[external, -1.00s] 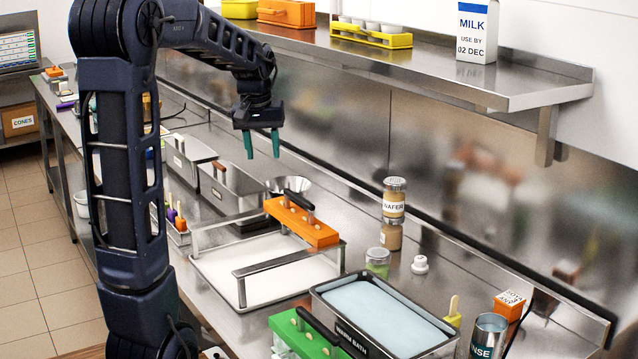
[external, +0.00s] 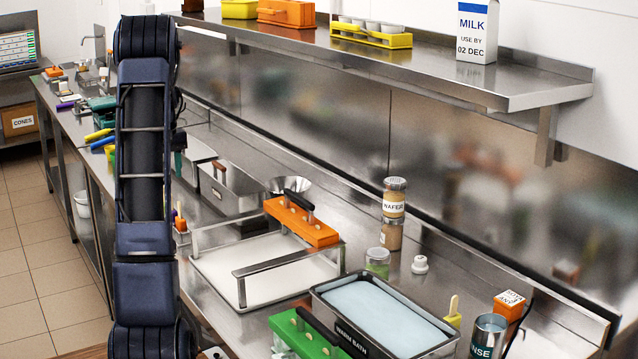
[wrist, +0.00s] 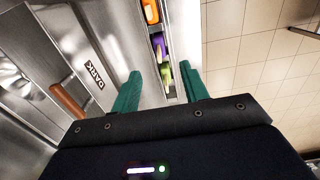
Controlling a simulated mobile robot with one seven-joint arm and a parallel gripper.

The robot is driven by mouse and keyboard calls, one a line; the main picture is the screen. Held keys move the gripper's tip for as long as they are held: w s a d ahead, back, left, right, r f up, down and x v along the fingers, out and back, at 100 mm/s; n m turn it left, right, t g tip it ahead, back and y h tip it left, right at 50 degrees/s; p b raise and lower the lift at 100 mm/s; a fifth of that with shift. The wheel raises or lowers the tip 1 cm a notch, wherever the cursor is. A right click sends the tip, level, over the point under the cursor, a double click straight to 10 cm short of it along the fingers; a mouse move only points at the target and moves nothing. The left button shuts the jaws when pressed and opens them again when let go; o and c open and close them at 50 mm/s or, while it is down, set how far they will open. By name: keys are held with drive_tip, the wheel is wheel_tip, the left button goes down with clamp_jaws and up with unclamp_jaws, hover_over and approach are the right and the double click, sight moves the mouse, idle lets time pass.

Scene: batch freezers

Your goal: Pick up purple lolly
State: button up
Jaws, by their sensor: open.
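The purple lolly (wrist: 159,47) stands in a narrow metal holder (wrist: 172,22) in the wrist view, between an orange lolly (wrist: 150,10) and a green lolly (wrist: 166,76). My gripper (wrist: 160,72) is open and empty above this row, one teal finger on each side of it. The purple lolly lies slightly beyond the fingertips in the picture. The gap to it in height is hard to judge. In the external view my arm hides the gripper and most of the lolly holder (external: 182,239); an orange lolly (external: 181,224) shows at the arm's edge.
A metal bin labelled DARK (wrist: 95,75) with a brown handle (wrist: 67,100) stands left of the holder in the wrist view. The tiled floor (wrist: 250,70) is on the right. A white tray (external: 215,283) with an orange mould (external: 300,222) sits nearer in the external view.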

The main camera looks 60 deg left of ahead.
wheel_tip(320, 180, down, 5)
drive_tip(key=shift+w+a+f, duration=0.1)
drive_tip(key=shift+a+f, duration=0.05)
drive_tip(key=shift+f, duration=1.25)
drive_tip(key=shift+a+f, duration=0.1)
drive_tip(key=shift+f, duration=1.25)
clamp_jaws()
drive_tip(key=shift+r, duration=0.1)
